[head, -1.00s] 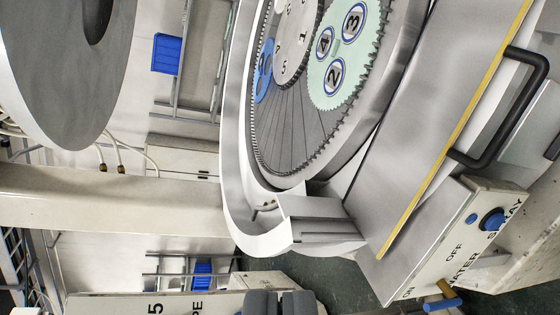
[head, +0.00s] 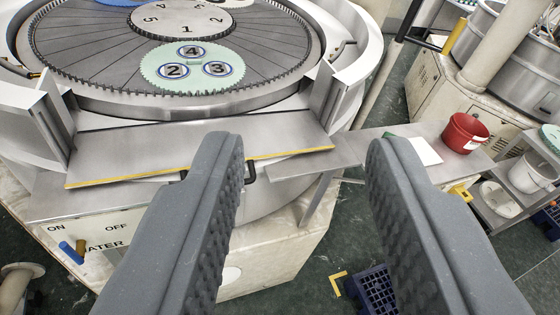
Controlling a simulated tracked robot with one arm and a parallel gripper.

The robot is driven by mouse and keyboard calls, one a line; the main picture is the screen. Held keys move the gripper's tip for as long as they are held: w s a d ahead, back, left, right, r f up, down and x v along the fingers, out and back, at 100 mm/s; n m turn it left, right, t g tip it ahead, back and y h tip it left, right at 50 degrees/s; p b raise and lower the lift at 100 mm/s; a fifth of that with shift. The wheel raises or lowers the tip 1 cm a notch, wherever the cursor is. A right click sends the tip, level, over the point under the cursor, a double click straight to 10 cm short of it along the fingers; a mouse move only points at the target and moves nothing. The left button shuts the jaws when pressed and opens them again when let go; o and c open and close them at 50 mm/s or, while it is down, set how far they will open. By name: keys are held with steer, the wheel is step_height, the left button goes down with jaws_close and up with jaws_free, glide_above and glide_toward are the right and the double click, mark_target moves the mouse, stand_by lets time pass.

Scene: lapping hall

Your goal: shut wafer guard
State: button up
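The wafer guard (head: 130,150) is a steel flap with a yellow front edge, at the front of the round lapping machine in the head view. It slopes outward and down from the gap in the machine's rim, so it stands open. Its black handle (head: 250,174) is below the yellow edge, mostly hidden behind my left finger. My gripper (head: 305,145) is open and empty, its two grey fingers wide apart. The left finger overlaps the guard in the picture; the right is beyond its right end. I cannot tell whether either finger touches anything.
A toothed green carrier (head: 190,52) with numbered discs lies on the grey plate (head: 90,65) behind the guard. A control panel (head: 85,232) with blue and orange levers is lower left. A side shelf (head: 370,150), red bucket (head: 464,134) and blue crate (head: 372,290) are right.

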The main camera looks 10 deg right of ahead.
steer(key=w+d+f+n+t+b, duration=0.1)
steer(key=w+d+f+n+b, duration=0.1)
steer(key=w+f+n, duration=0.5)
steer(key=w+d+f+n+b, duration=0.2)
steer(key=w+f+n, duration=0.1)
steer(key=w+f, duration=0.75)
steer(key=w+a+f+n+g+y+b, duration=0.1)
steer(key=a+f+n+y, duration=0.3)
steer(key=f, duration=0.9)
steer(key=w+f+n+g+y+b, duration=0.1)
steer(key=f+n+y+b, duration=0.15)
steer(key=f+n, duration=0.75)
steer(key=w+a+f+m, duration=0.1)
steer(key=w+a+f, duration=0.1)
steer(key=w, duration=0.4)
steer(key=w+a+f+m, duration=0.2)
steer(key=w+a+f, duration=0.1)
steer(key=w, duration=0.3)
steer(key=shift+f, duration=0.25)
steer(key=shift+w, duration=0.1)
steer(key=shift+d, duration=0.1)
jaws_close()
